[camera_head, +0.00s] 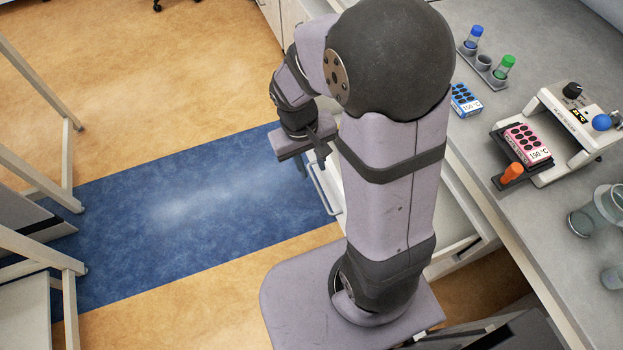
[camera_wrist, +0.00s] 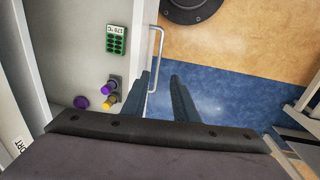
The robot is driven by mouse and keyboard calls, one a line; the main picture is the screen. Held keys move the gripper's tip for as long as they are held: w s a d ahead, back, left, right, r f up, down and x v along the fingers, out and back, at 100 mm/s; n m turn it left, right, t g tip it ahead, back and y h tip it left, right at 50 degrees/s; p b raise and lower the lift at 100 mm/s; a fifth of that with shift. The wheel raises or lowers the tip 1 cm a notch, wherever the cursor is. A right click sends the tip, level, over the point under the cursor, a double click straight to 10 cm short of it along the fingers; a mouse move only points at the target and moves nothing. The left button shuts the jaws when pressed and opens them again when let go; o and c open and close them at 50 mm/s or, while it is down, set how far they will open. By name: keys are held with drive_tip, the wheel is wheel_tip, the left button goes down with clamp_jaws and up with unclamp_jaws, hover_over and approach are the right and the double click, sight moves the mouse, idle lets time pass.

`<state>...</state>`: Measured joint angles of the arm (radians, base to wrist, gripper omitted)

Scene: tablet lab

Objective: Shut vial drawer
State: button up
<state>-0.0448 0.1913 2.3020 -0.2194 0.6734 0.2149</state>
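The vial drawer (camera_wrist: 95,65) is pulled out, a pale tray at the left of the wrist view. It holds a green block (camera_wrist: 116,40) and vials with purple (camera_wrist: 109,87) and yellow (camera_wrist: 109,100) caps. Its metal bar handle (camera_wrist: 161,45) runs along the outer front. In the head view the handle (camera_head: 322,190) shows beside my arm, which hides most of the drawer. My gripper (camera_wrist: 164,76) is open and empty, fingers pointing down by the near end of the handle. The left finger is close to the bar; I cannot tell if they touch. It also shows in the head view (camera_head: 311,163).
The bench top (camera_head: 530,230) at the right carries a vial rack (camera_head: 482,62), a blue block (camera_head: 465,100), a heater with a pink block (camera_head: 526,143) and glassware. The blue mat (camera_head: 190,205) left of the handle is clear. White frame legs (camera_head: 68,160) stand at the far left.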

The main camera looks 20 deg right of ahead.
drive_tip(key=b, duration=0.2)
approach(315, 182)
drive_tip(key=shift+h, duration=0.3)
drive_tip(key=shift+d+f+b, duration=0.2)
drive_tip(key=shift+f, duration=1.6)
drive_tip(key=shift+d+f+b, duration=0.2)
drive_tip(key=shift+f, duration=1.6)
clamp_jaws()
